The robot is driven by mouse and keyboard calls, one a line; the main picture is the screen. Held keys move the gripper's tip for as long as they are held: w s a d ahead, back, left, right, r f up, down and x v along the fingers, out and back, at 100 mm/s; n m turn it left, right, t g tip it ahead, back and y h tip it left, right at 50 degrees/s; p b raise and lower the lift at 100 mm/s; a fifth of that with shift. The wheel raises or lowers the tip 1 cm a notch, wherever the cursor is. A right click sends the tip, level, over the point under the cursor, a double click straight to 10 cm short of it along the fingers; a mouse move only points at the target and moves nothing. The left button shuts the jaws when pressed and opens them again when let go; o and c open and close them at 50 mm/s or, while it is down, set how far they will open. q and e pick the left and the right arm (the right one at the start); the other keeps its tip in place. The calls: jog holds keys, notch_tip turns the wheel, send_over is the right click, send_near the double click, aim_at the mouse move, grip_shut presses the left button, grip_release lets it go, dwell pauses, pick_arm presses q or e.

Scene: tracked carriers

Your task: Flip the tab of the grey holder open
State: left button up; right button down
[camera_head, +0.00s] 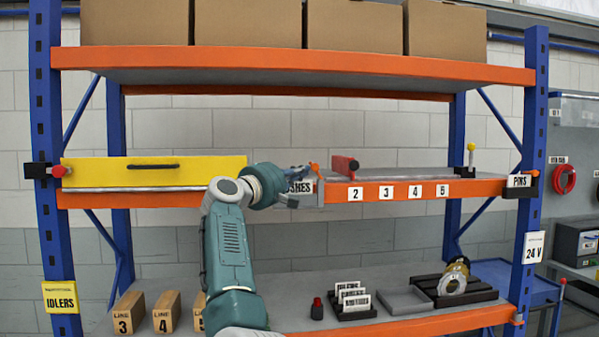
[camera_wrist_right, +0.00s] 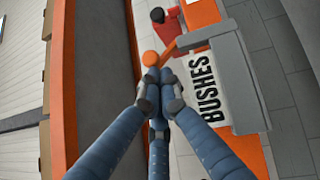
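The grey holder (camera_head: 321,188) is at the front edge of the middle orange shelf, beside the "BUSHES" label. It also shows in the right wrist view (camera_wrist_right: 238,82). Its orange tab (camera_wrist_right: 150,58) has a round end and an arm reaching toward the holder; in the head view the tab (camera_head: 314,167) is small. My right gripper (camera_wrist_right: 158,82) has its blue fingers drawn together, tips right by the tab's round end. I cannot tell whether they touch it. In the head view my right gripper (camera_head: 293,188) is left of the holder. My left gripper is out of view.
A red block with a black knob (camera_head: 345,164) stands just right of the holder. A yellow panel (camera_head: 150,172) fills the shelf's left side. Cardboard boxes (camera_head: 247,23) sit above. The shelf surface (camera_head: 410,171) right of the red block is mostly clear.

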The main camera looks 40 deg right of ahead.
jog(key=shift+s+d+r+m+y+p, duration=0.15)
jog(key=shift+d+r+m+y+p, duration=0.1)
jog(key=shift+r+p, duration=0.4)
jog(key=shift+s+d+r+m+y+p, duration=0.15)
jog(key=shift+d+r+m+p, duration=0.2)
jog(key=shift+p, duration=0.5)
jog(key=shift+r, duration=0.1)
jog(key=shift+a, duration=0.1)
dwell(0.5)
